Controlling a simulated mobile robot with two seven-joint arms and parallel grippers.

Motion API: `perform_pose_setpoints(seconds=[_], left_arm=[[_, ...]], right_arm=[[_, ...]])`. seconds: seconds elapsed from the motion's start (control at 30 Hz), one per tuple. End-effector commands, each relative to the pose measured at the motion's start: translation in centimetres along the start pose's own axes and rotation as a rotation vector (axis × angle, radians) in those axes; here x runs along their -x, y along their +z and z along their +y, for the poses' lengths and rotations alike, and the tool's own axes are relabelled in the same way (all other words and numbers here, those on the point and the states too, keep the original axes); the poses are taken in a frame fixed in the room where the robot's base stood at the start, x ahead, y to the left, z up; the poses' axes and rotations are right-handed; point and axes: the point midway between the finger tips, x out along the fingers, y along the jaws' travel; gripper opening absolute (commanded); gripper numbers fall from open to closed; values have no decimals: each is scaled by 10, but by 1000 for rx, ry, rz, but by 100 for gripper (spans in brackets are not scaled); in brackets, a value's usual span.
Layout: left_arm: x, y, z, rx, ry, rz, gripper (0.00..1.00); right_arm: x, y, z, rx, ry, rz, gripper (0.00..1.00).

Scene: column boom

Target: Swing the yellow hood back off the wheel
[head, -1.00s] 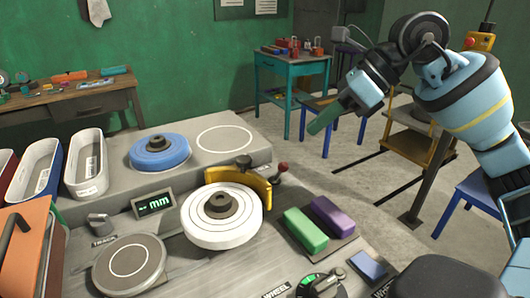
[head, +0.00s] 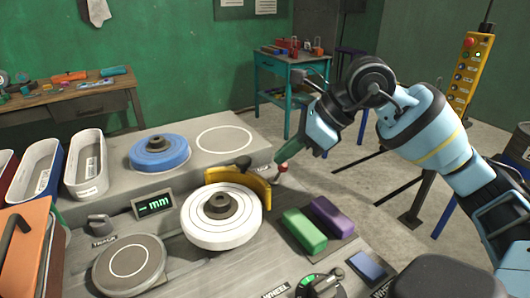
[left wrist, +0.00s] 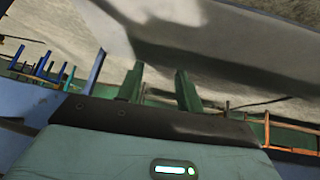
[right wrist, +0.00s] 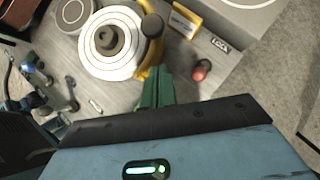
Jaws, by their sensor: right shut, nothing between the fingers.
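The yellow hood (head: 254,183) is a curved guard along the back right edge of the white wheel (head: 207,233), with a dark knob (head: 243,161) on top. In the right wrist view the hood (right wrist: 154,58) shows beside the wheel (right wrist: 96,62), just beyond my fingertips. My right gripper (head: 280,158) is shut and empty, just right of the hood, close to a red ball knob (head: 282,169). In the right wrist view that red knob (right wrist: 201,71) is right of the fingers. I cannot tell whether the fingers touch the hood. My left gripper (left wrist: 160,78) is open and empty.
A blue wheel (head: 160,152) sits on the raised shelf behind. Green (head: 304,230) and purple (head: 332,216) blocks lie right of the white wheel. White-rimmed bins (head: 87,190) stand at the left.

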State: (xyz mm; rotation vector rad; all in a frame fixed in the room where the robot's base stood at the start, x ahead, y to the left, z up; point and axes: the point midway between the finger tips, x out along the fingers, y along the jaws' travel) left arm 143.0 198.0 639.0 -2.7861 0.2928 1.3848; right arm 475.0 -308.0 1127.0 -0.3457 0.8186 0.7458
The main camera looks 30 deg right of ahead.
Motion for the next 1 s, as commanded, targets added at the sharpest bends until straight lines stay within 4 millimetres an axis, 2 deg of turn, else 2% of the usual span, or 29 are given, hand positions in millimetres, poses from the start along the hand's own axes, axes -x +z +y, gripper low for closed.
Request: perform_pose_setpoints(seconds=[0.03, 0.2, 0.4, 1.0], left_arm=[[1, -1, 0, 0, 0, 1, 36], [5, -9, 0, -2, -2, 14, 36], [6, -12, -1, -3, -3, 20, 36], [4, -15, -2, -6, -4, 24, 36]], right_arm=[[-9, 1, 1, 0, 3, -1, 0], [-21, 18, 1, 1, 0, -5, 0], [-33, 25, 0, -1, 0, -1, 0], [-36, 28, -2, 19, 18, -1, 0]])
